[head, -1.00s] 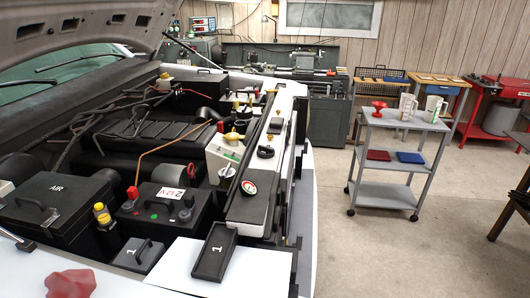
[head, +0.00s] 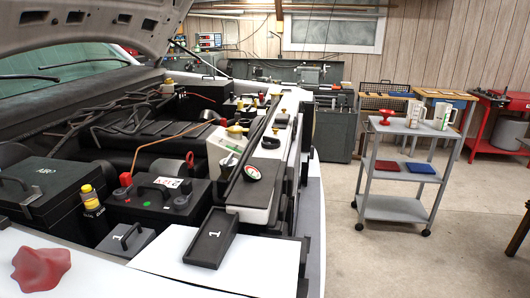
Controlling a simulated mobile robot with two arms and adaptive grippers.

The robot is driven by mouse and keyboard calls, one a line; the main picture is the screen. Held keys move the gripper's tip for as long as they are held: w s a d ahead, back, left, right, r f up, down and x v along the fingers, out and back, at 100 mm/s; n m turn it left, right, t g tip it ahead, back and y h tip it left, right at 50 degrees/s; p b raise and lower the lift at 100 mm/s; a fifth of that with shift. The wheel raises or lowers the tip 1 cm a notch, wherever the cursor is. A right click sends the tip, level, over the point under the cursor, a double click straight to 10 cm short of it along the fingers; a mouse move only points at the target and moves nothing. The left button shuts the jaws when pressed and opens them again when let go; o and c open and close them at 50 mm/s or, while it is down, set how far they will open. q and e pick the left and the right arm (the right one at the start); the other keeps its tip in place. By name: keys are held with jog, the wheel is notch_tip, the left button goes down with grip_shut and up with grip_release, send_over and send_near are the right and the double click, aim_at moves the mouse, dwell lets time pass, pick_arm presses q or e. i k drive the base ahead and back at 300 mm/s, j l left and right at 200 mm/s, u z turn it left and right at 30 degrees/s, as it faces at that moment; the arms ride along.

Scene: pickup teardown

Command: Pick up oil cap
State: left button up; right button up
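I see several caps in the engine bay and cannot tell for sure which is the oil cap. A yellow cap (head: 236,129) sits on top of a whitish reservoir (head: 222,150). A dark round cap (head: 271,142) sits on the pale front panel to its right. A round red, white and green cap or gauge (head: 252,173) lies at the left edge of that panel. A small bottle with a yellow cap (head: 87,190) stands between two black boxes. Neither of my grippers shows in the head view.
A black battery box (head: 150,208) and a black air box (head: 45,190) fill the near bay. A black tray marked 1 (head: 210,246) lies on a white sheet (head: 165,250). A red cloth-like lump (head: 40,268) lies near left. A grey cart (head: 400,170) stands on open floor at right.

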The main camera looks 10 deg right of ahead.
aim_at(268, 142)
jog(key=l+u, duration=0.25)
jog(key=u, duration=0.2)
jog(key=l+u, duration=0.25)
jog(key=u, duration=0.15)
jog(key=l+u, duration=0.25)
jog(key=u, duration=0.2)
jog(key=k+l+u, duration=0.1)
jog(key=l+u, duration=0.15)
jog(key=u, duration=0.2)
jog(key=k+l+u, duration=0.1)
jog(key=u, duration=0.3)
jog(key=k+l+u, duration=0.15)
jog(key=u, duration=0.3)
jog(key=k+l+u, duration=0.2)
jog(key=u, duration=0.25)
jog(key=k+l+u, duration=0.15)
jog(key=u, duration=0.3)
jog(key=k+l+u, duration=0.2)
jog(key=u, duration=0.2)
jog(key=k+l+u, duration=0.1)
jog(key=u, duration=0.35)
jog(key=k+u, duration=0.4)
jog(key=k+l+z, duration=0.1)
jog(key=k, duration=0.4)
jog(key=k+l+z, duration=0.1)
jog(key=k, duration=0.4)
jog(key=k+l+z, duration=0.1)
jog(key=k+l, duration=0.15)
jog(key=k, duration=0.25)
